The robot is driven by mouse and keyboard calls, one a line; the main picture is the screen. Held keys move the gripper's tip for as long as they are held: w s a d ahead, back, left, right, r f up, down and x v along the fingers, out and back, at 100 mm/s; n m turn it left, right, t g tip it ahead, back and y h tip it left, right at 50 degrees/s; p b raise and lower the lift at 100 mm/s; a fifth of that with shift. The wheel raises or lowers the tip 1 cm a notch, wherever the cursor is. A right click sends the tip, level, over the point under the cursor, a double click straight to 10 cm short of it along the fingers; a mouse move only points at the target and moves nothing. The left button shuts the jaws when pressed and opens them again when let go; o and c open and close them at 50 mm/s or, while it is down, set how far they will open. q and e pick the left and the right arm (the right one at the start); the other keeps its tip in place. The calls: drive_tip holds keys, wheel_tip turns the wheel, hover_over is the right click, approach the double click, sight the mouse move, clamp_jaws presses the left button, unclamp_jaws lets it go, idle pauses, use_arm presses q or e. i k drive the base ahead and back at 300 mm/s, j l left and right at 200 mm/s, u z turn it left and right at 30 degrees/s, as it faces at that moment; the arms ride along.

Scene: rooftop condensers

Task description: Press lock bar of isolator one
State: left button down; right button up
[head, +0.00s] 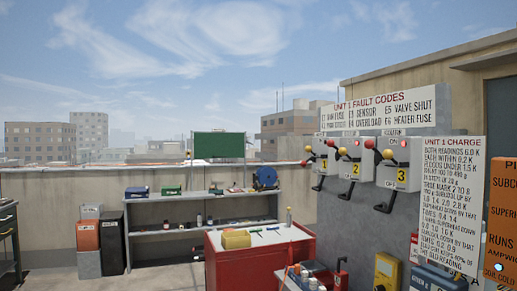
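Three grey isolator boxes hang in a row on a grey panel at the right of the head view. The black handle of the leftmost box (318,184) hangs down. I cannot make out which part is the lock bar. Neither gripper is in view.
A red cabinet (270,266) with a yellow bin (236,239) on top stands in front, left of the panel. A grey shelf bench (160,229) runs along the parapet. A charge sign (452,205) and an orange board (503,220) stand at the right.

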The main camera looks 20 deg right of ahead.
sight(308, 149)
drive_tip(key=i+z, duration=0.15)
drive_tip(key=i, duration=0.4)
drive_tip(key=i+j+z, duration=0.2)
drive_tip(key=i, duration=0.4)
drive_tip(key=i+j+z, duration=0.1)
drive_tip(key=i+z, duration=0.2)
drive_tip(key=z, duration=0.15)
drive_tip(key=i+j+z, duration=0.2)
drive_tip(key=z, duration=0.25)
drive_tip(key=i+j+z, duration=0.25)
drive_tip(key=z, duration=0.2)
drive_tip(key=i+j+z, duration=0.15)
drive_tip(key=j+z, duration=0.35)
drive_tip(key=i+j+z, duration=0.1)
drive_tip(key=j, duration=0.1)
